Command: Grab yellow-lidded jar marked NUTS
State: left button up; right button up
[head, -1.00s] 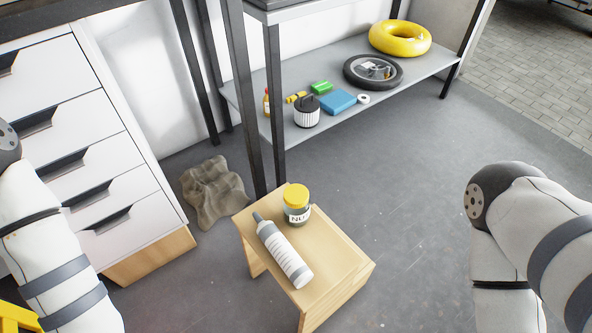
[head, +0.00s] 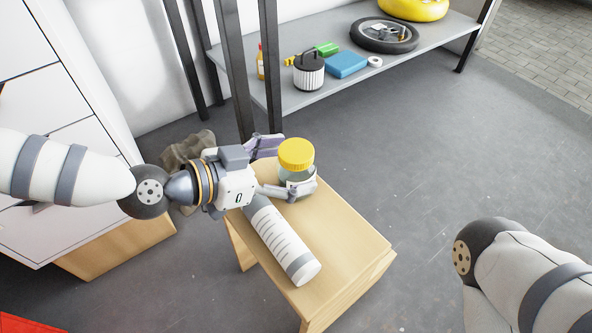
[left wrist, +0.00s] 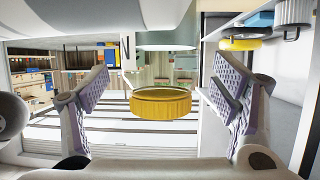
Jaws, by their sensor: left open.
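The jar with the yellow lid (head: 296,154) stands upright on the small wooden stool (head: 345,250), near its back edge. Its label is mostly hidden by my gripper in the head view. In the left wrist view the yellow lid (left wrist: 160,103) shows upside down, with a letter N on the pale label at the top. My left gripper (head: 288,168) is open at the jar's left side, one finger behind the jar and one in front. In the left wrist view the jar is between the two spread fingers (left wrist: 163,100), with gaps beside the lid. My right gripper is out of view.
A white bottle with a grey base (head: 282,240) lies on the stool, partly under my left gripper. A dark-legged shelf (head: 425,45) behind holds several items. White drawers (head: 50,120) stand at left, beside a crumpled brown cloth (head: 180,150). Floor to the right is clear.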

pick_arm(q)
jog(key=shift+x, duration=1.05)
jog(key=c, duration=1.7)
jog(key=shift+r, duration=0.1)
